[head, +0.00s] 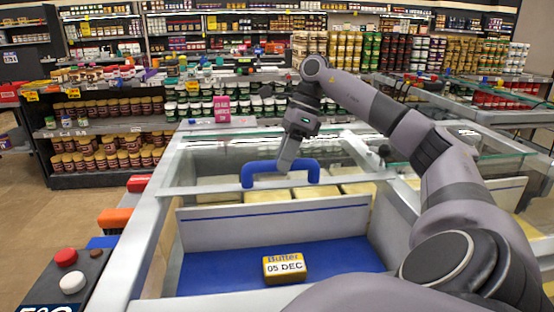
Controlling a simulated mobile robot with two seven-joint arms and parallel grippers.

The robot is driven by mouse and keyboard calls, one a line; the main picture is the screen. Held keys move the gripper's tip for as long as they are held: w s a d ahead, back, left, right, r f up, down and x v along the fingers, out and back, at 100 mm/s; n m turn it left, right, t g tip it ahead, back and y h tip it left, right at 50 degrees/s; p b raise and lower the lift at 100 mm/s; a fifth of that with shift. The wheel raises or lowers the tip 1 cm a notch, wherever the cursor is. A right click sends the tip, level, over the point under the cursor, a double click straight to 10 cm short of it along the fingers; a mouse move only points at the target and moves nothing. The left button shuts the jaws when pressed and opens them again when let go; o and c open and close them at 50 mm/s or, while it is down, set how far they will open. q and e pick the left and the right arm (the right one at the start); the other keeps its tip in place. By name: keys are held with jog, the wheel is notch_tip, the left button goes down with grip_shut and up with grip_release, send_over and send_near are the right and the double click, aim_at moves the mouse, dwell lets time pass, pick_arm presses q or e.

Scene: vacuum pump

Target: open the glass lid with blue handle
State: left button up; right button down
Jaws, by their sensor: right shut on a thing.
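The glass lid (224,151) of the freezer cabinet lies in front of me, and its blue handle (262,168) stands up on the near edge of the glass. My right gripper (287,166) reaches down from the right and is shut on the top bar of the blue handle. The front of the cabinet below the lid's near edge is uncovered, showing a blue floor (220,262). The fingertips are small and partly hidden behind the handle. My left gripper is not in view.
Red and white buttons (66,257) sit at the left. Stocked shelves (110,108) stand behind.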

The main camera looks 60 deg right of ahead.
dwell(0.3)
jog(key=c, duration=0.8)
grip_release()
jog(key=shift+c, duration=0.2)
jog(key=shift+r, duration=0.1)
jog(key=p+v, duration=0.3)
jog(key=v, duration=0.4)
